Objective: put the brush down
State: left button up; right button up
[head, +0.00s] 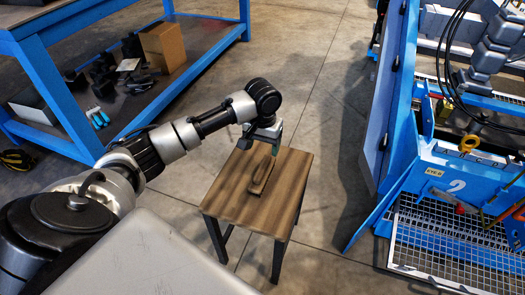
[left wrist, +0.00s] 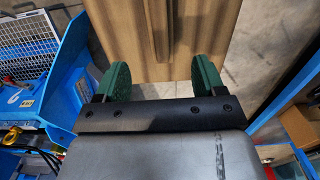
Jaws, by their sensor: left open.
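The brush (head: 262,182) looks like a slim wooden piece lying on the small wooden table (head: 230,205), near the middle of its top. My left gripper (head: 269,141) is above the far edge of the table, pointing down, apart from the brush. In the left wrist view its two green finger pads (left wrist: 149,84) stand wide apart with nothing between them. That view also shows the wooden table top (left wrist: 112,30) and a narrow brown strip on it, likely the brush (left wrist: 161,30). My right gripper is not in view.
A blue workbench (head: 205,60) with a cardboard box (head: 163,46) on its lower shelf stands at the left. At the right is a blue frame (head: 455,185) with white mesh (head: 450,240) and a door-like panel. Bare concrete floor surrounds the table.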

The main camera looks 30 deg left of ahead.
pick_arm(q)
jog(key=shift+d+r, duration=0.1)
jog(key=shift+d, duration=0.05)
jog(key=s+d+f+m, duration=0.1)
jog(key=s+d+f, duration=0.1)
jog(key=d, duration=0.1)
jog(key=s+d+f+m, duration=0.1)
jog(key=s+d+f, duration=0.1)
jog(key=d+f, duration=0.1)
jog(key=s+d+f+m+h, duration=0.1)
jog(key=s+d+f, duration=0.2)
jog(key=shift+d+f+t, duration=0.1)
jog(key=shift+d+t, duration=0.05)
jog(key=shift+t, duration=0.25)
jog(key=shift+m+t+h, duration=0.3)
jog(key=shift+m+t, duration=0.1)
jog(key=shift+m, duration=0.4)
jog(key=s+d+f, duration=0.1)
jog(key=s, duration=0.1)
jog(key=s+d+f, duration=0.1)
jog(key=s, duration=0.1)
jog(key=s+d, duration=0.2)
jog(key=shift+f, duration=0.4)
jog(key=s+a+t+y, duration=0.1)
jog(key=s, duration=1.2)
jog(key=shift+a+f+t, duration=0.25)
jog(key=shift+a+t, duration=0.05)
jog(key=shift+a, duration=0.05)
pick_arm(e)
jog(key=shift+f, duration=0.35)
